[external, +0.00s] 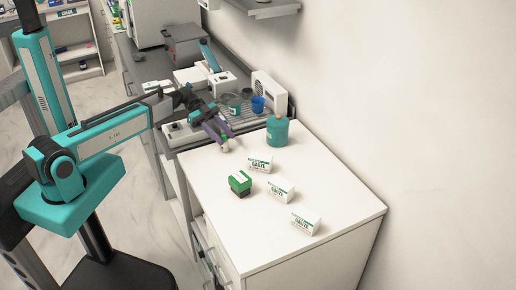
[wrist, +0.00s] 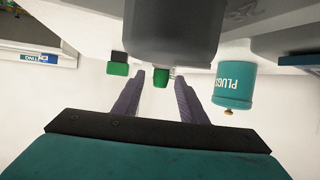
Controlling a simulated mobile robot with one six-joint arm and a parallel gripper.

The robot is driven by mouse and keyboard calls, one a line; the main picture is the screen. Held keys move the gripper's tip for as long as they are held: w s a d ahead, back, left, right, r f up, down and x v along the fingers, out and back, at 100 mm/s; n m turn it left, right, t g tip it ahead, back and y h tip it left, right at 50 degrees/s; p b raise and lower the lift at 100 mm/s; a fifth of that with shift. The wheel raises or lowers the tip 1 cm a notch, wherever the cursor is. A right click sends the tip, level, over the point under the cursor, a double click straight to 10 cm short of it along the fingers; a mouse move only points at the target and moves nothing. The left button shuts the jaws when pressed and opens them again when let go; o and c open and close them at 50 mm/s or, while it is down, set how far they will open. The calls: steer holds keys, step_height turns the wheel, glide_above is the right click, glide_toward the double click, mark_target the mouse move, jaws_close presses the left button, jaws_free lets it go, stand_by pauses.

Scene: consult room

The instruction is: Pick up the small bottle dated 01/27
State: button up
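My gripper (external: 225,141) reaches over the back left part of the white counter (external: 310,175) in the external view. Its two purple fingers point down and forward. In the wrist view the fingers (wrist: 160,95) stand apart with a gap between them. A small green piece (wrist: 162,74) shows in that gap, just below a large grey rounded shape (wrist: 172,32); I cannot tell whether it belongs to a bottle. I see no clear small bottle in the external view, and no date reading 01/27 is legible in either view.
A teal canister (external: 277,132) stands right of my gripper; it reads PLUGS in the wrist view (wrist: 233,84). A blue cup (external: 258,104) stands behind.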

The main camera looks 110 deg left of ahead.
steer(key=shift+w+d+f, duration=0.1)
steer(key=shift+w+f, duration=0.05)
steer(key=shift+w, duration=0.1)
stand_by(0.4)
jaws_close()
